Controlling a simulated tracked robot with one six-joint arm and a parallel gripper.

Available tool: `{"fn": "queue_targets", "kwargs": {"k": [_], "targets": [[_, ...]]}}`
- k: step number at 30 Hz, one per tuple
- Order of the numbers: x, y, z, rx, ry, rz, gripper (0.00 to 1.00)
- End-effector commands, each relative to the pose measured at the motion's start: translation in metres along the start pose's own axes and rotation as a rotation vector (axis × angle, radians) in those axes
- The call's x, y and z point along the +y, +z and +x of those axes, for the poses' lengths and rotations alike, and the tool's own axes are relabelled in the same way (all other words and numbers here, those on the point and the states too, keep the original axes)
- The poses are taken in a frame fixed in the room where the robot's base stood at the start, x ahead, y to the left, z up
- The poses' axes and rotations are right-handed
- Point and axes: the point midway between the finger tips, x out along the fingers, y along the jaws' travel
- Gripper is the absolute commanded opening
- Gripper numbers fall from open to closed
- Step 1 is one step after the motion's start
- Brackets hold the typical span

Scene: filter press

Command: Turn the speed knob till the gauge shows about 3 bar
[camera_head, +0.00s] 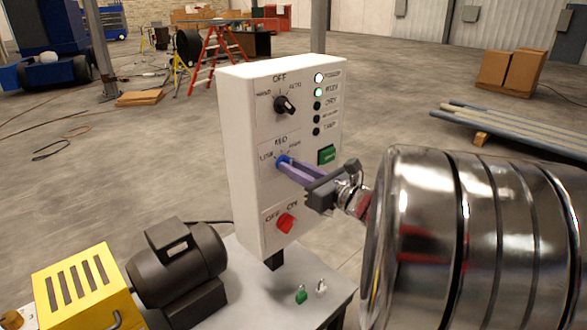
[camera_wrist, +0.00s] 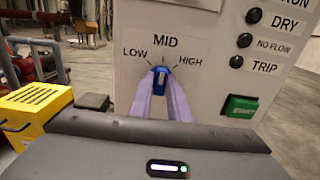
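The blue speed knob (camera_wrist: 160,74) sits below the LOW, MID and HIGH labels on the white control box (camera_head: 238,120). Its pale pointer line looks about upright, toward MID. My gripper (camera_wrist: 160,86) has its two purple fingers at the knob, one on each side, and seems shut on it. In the head view my gripper (camera_head: 283,163) reaches the box from the right, and its fingers partly hide the knob. No gauge can be made out in either view.
The box also has a black selector knob (camera_head: 285,105), a green START button (camera_wrist: 241,106), a red switch (camera_head: 286,222) and a column of lamps, with the RUN lamp (camera_head: 318,92) lit green. A black motor (camera_head: 178,265) and yellow guard (camera_head: 85,290) stand at lower left.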

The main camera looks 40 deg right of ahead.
Motion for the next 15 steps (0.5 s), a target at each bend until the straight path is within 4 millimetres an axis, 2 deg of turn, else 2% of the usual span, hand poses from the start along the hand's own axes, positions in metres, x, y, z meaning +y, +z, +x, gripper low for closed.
{"fn": "queue_targets", "kwargs": {"k": [7, 15], "targets": [[-0.0004, 0.0008, 0.0001, -0.002, -0.001, -0.001, 0.33], [-0.0008, 0.0016, -0.0008, -0.003, -0.002, -0.002, 0.33]]}}
